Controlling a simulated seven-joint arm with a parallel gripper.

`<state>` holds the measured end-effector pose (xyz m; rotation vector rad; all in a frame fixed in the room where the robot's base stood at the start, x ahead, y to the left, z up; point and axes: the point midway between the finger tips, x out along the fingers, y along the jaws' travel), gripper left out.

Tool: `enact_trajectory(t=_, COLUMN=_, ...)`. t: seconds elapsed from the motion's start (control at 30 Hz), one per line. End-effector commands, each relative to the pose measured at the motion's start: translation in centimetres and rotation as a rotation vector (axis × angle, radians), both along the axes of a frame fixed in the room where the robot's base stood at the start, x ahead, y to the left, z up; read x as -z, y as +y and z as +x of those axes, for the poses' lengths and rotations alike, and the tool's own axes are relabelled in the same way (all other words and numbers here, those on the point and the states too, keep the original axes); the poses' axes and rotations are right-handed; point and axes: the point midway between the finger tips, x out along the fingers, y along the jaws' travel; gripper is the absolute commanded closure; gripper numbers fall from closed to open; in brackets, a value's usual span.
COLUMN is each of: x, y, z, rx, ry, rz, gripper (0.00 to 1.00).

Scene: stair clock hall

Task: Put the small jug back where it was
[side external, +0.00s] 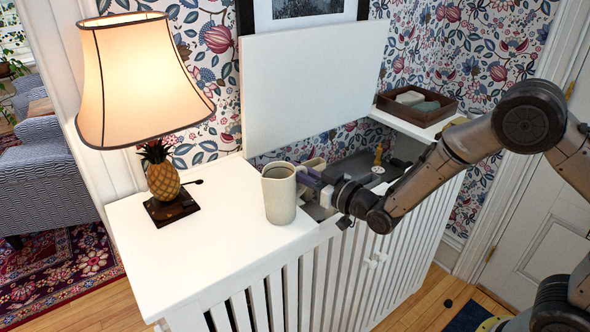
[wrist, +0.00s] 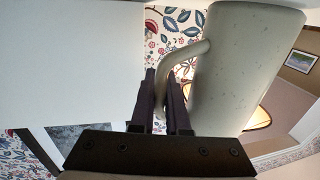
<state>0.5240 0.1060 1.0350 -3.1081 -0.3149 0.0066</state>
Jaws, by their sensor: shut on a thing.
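The small jug (side external: 279,195) is cream-coloured, speckled and upright, at the right end of the left part of the white cabinet top (side external: 215,240). I cannot tell whether its base touches the surface. My gripper (side external: 309,179) reaches in from the right and is shut on the jug's handle. In the wrist view the jug (wrist: 243,65) fills the right side, and its curved handle (wrist: 178,57) runs between the fingers of my gripper (wrist: 162,78).
A raised white lid panel (side external: 310,85) stands behind an open compartment holding several items. A lit lamp (side external: 163,180) with a pineapple base stands left of the jug. A brown tray (side external: 417,104) sits on the right part. The front left top is clear.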

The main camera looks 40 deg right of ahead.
Motion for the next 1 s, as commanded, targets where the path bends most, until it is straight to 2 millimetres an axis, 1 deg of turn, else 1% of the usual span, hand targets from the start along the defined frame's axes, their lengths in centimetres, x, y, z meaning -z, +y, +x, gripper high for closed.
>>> enact_trajectory(t=0.17, x=-0.2, y=0.0, z=0.1, rx=0.0, ry=-0.006, rz=0.002, gripper=1.0)
enact_trajectory(t=0.33, x=0.1, y=0.0, z=0.1, rx=0.0, ry=-0.005, rz=0.002, gripper=1.0)
enact_trajectory(t=0.37, x=0.3, y=0.0, z=0.0, rx=0.0, ry=-0.001, rz=0.0, gripper=0.85)
enact_trajectory(t=0.5, x=0.3, y=0.0, z=0.0, rx=0.0, ry=-0.002, rz=0.0, gripper=0.6)
enact_trajectory(t=0.53, x=0.3, y=0.0, z=0.0, rx=0.0, ry=-0.002, rz=0.0, gripper=0.57)
enact_trajectory(t=0.77, x=0.2, y=0.0, z=0.0, rx=0.0, ry=-0.002, rz=0.0, gripper=0.57)
enact_trajectory(t=0.83, x=-0.1, y=0.0, z=0.0, rx=0.0, ry=-0.003, rz=0.001, gripper=0.57)
enact_trajectory(t=0.93, x=-0.1, y=-0.2, z=-0.9, rx=0.0, ry=-0.001, rz=0.0, gripper=0.57)
enact_trajectory(t=1.0, x=-0.1, y=-0.4, z=-2.0, rx=0.0, ry=-0.002, rz=0.0, gripper=0.57)
